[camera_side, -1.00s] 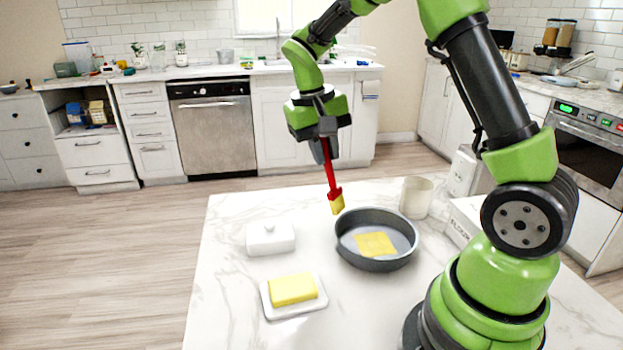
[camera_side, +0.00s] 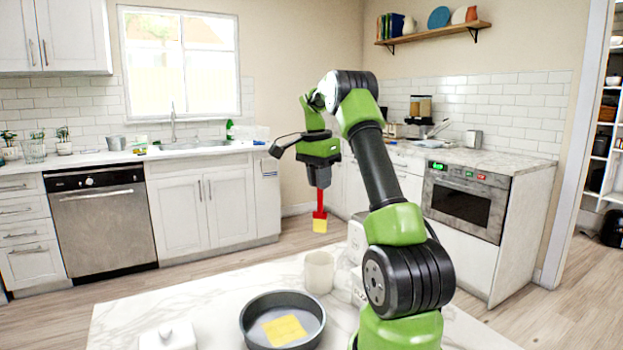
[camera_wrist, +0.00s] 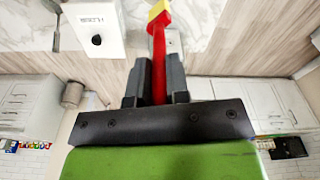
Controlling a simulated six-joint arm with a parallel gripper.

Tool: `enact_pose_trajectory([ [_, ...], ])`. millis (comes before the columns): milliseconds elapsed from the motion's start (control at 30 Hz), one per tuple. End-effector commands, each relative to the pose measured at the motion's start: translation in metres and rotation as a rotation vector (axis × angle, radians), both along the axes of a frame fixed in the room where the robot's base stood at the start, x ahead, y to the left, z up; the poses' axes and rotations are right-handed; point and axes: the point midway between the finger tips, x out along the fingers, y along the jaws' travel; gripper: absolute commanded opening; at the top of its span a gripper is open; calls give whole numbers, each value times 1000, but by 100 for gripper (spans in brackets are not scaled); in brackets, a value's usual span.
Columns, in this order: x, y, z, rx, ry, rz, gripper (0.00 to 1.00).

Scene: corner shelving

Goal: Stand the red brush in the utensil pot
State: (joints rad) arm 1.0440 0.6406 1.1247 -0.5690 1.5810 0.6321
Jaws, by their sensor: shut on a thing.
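My gripper (camera_side: 320,183) is shut on the red brush (camera_side: 320,214), which hangs upright with its yellow bristle end (camera_side: 319,226) down. The wrist view shows the red handle (camera_wrist: 158,68) between my two fingers (camera_wrist: 155,84). The brush is in the air, in the picture above the utensil pot (camera_side: 318,272), a plain cream cylinder on the marble counter. The brush and the pot are apart. The pot's inside is hidden in the side view, and I cannot make the pot out clearly in the wrist view.
A dark round pan (camera_side: 252,324) with a yellow patch inside stands left of the pot. A white lidded butter dish (camera_side: 167,336) is at the front left. A white box (camera_side: 357,236) stands close right of the pot. The marble counter (camera_side: 130,310) is clear at left.

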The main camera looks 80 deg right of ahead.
Motion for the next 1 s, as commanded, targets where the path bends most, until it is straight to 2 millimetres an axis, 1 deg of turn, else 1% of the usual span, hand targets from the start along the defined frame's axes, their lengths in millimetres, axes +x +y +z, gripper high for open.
enact_pose_trajectory([
  [1000,1,1,-87,2,0,3,0],
])
